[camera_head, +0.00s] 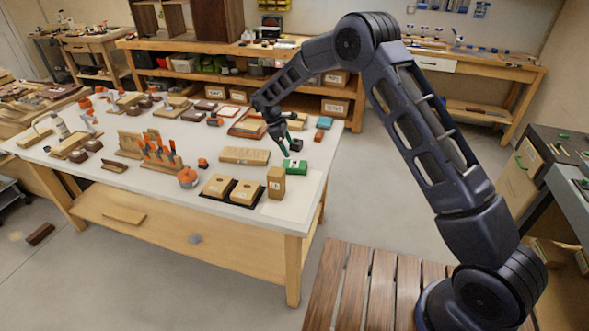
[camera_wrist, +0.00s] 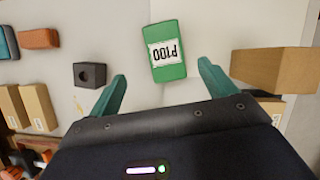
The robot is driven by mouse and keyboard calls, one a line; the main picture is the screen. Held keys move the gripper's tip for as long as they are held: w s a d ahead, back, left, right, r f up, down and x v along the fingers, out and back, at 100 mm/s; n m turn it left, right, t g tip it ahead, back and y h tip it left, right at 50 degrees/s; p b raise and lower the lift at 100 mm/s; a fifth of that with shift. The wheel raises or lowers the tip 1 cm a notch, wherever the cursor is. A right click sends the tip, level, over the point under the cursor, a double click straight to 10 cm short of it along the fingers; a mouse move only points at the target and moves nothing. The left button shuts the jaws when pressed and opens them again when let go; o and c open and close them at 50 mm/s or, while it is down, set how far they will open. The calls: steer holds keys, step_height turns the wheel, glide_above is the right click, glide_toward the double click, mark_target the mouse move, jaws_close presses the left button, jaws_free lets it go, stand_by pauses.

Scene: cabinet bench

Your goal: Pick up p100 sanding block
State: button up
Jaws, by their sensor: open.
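The P100 sanding block is a green block (camera_wrist: 168,72) with a white label. In the wrist view it lies on the white table top, with the label upside down. It also shows in the head view as a green block (camera_head: 294,166) near the right end of the table. My gripper (camera_wrist: 162,84) is open, with its two green fingers apart. In the wrist view the block appears between and just beyond the fingertips, and nothing is held. In the head view my gripper (camera_head: 286,150) hangs just above and behind the block.
A dark block with a hole (camera_wrist: 89,75) lies left of the block in the wrist view, and a tan wooden block (camera_wrist: 272,70) stands right. In the head view an upright wooden block (camera_head: 276,183) is in front, beside two tan blocks in black trays (camera_head: 232,203). A flat wooden piece (camera_head: 244,155) lies left.

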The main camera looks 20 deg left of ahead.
glide_above(294, 164)
steer(key=a, duration=0.2)
steer(key=f, duration=0.4)
steer(key=shift+w+d, duration=0.25)
steer(key=shift+w, duration=0.05)
steer(key=shift+s+a+x, duration=0.1)
steer(key=shift+s+x, duration=0.1)
steer(key=shift+x, duration=1.15)
steer(key=shift+s+a+x, duration=0.1)
steer(key=shift+s+x, duration=0.1)
steer(key=shift+x, duration=1.2)
steer(key=shift+f, duration=0.35)
steer(key=shift+c, duration=0.4)
steer(key=c, duration=1.1)
